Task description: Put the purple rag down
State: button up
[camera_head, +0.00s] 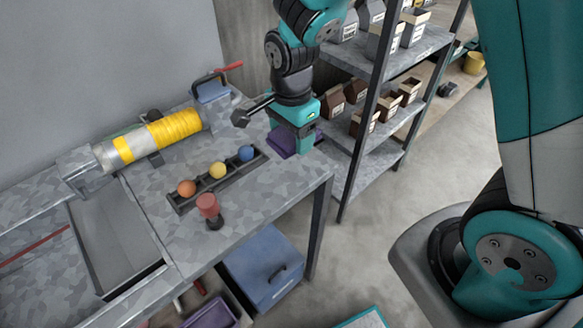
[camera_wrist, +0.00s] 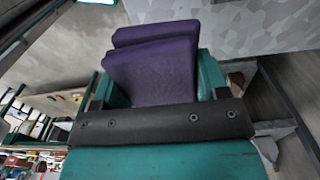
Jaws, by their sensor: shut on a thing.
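The purple rag (camera_wrist: 153,72) is a folded dark purple cloth, held between the jaws of my gripper (camera_wrist: 155,95) in the wrist view. In the head view the rag (camera_head: 283,142) shows below and left of my gripper (camera_head: 296,140), at the right end of the grey workbench (camera_head: 285,185). My gripper is shut on it. I cannot tell whether the rag touches the bench top. The fingertips are largely hidden by the rag and the gripper body.
A rack with orange, yellow and blue balls (camera_head: 218,171) lies left of my gripper. A red-topped object (camera_head: 208,206) stands in front of it. A yellow-wrapped cylinder (camera_head: 172,130) lies behind. Metal shelves (camera_head: 385,150) with boxes stand close at the right.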

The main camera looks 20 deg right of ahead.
aim_at(292, 176)
notch_tip(292, 176, down, 11)
jog(key=shift+r+p, duration=0.2)
jog(key=shift+p, duration=0.1)
jog(key=shift+f, duration=0.15)
jog(key=o, duration=0.8)
